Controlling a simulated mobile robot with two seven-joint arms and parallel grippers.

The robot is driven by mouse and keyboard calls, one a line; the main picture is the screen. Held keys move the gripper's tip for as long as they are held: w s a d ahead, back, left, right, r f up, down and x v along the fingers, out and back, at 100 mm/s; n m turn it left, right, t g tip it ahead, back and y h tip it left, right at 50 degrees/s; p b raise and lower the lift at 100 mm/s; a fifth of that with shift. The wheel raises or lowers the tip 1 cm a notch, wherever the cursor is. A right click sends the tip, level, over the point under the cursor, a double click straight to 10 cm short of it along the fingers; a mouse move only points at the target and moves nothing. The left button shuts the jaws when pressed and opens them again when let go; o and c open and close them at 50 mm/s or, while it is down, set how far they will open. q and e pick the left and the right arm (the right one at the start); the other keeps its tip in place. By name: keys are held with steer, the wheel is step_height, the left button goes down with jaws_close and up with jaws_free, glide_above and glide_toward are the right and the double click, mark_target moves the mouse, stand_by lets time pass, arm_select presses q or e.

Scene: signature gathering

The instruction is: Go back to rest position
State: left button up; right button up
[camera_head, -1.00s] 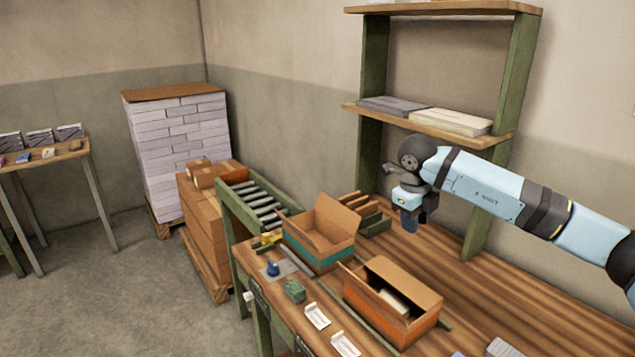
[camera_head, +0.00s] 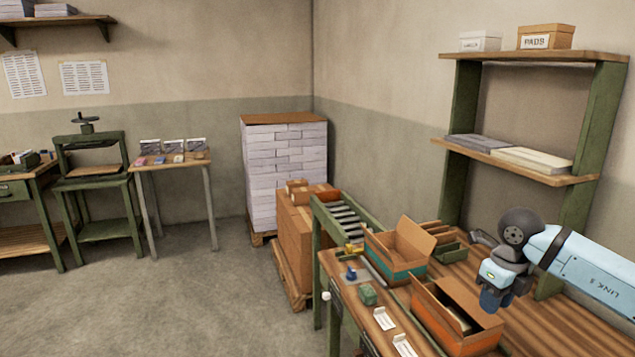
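My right gripper (camera_head: 490,301) hangs at the end of my light-blue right arm, pointing down over the wooden workbench (camera_head: 545,318). It is just right of and above an open box with an orange band (camera_head: 462,330), which has something pale inside. Whether its fingers are apart or together is too small to tell. An open box with a teal band (camera_head: 398,262) stands behind it on the bench. My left gripper is not in view.
A green-framed roller conveyor (camera_head: 345,218) stands behind the boxes. A green shelf unit (camera_head: 514,165) rises behind the bench. A paper stack (camera_head: 283,170) and cartons (camera_head: 293,235) stand on pallets. A small table (camera_head: 172,163) and a green press (camera_head: 95,165) stand left. The floor (camera_head: 200,300) is clear.

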steer(key=s+a+f+n+g+y+p, duration=0.1)
steer(key=a+f+y, duration=0.2)
steer(key=a, duration=0.4)
steer(key=s+a+f+y, duration=0.2)
steer(key=a+f+y, duration=0.2)
steer(key=a, duration=0.3)
steer(key=s+a+r+m+t+y+p, duration=0.1)
steer(key=s+a+m+t+y, duration=0.2)
steer(key=s+a+m+y, duration=0.25)
steer(key=s+a+r+m+t+y+p, duration=0.1)
steer(key=s+a+m+t+y+p, duration=0.1)
steer(key=a+m+y, duration=0.35)
arm_select(q)
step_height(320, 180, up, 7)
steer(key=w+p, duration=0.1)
steer(key=p, duration=0.1)
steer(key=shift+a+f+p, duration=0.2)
steer(key=shift+p, duration=0.1)
arm_select(e)
steer(key=s+d+f+m+t+h, duration=0.3)
steer(key=s+f+m+h, duration=0.4)
steer(key=f+m, duration=0.3)
steer(key=s+d+f+m+t+h, duration=0.3)
steer(key=s+f+m+h, duration=0.5)
steer(key=m, duration=0.9)
step_height(320, 180, down, 2)
steer(key=shift+s+d+f, duration=0.1)
steer(key=shift+s+d, duration=0.45)
steer(key=shift+s, duration=0.5)
